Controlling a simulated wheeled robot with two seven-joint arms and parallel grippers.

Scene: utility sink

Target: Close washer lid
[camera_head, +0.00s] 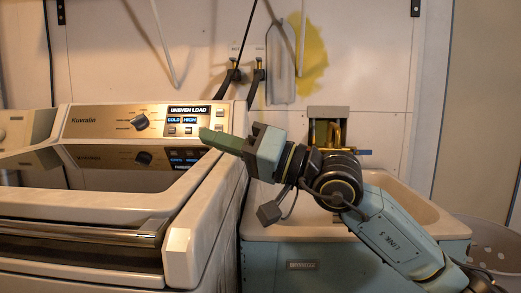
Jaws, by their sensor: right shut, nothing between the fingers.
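The white washer (185,257) fills the left side. Its lid (115,178), with a dark glossy top and a metallic front strip, lies low and looks flat over the top of the washer. The lid's surface mirrors the control panel. My right gripper (204,134) has green fingers that are shut and empty. It points left, in front of the right end of the washer's panel; I cannot tell whether it touches the washer. My left gripper is not in view.
The washer's control panel (95,122) stands behind the lid and reads "UNEVEN LOAD". A utility sink (425,212) with a brass-coloured faucet stands to the right, partly behind my right arm. A pale perforated basket (490,243) is at far right. Another appliance (14,130) is at far left.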

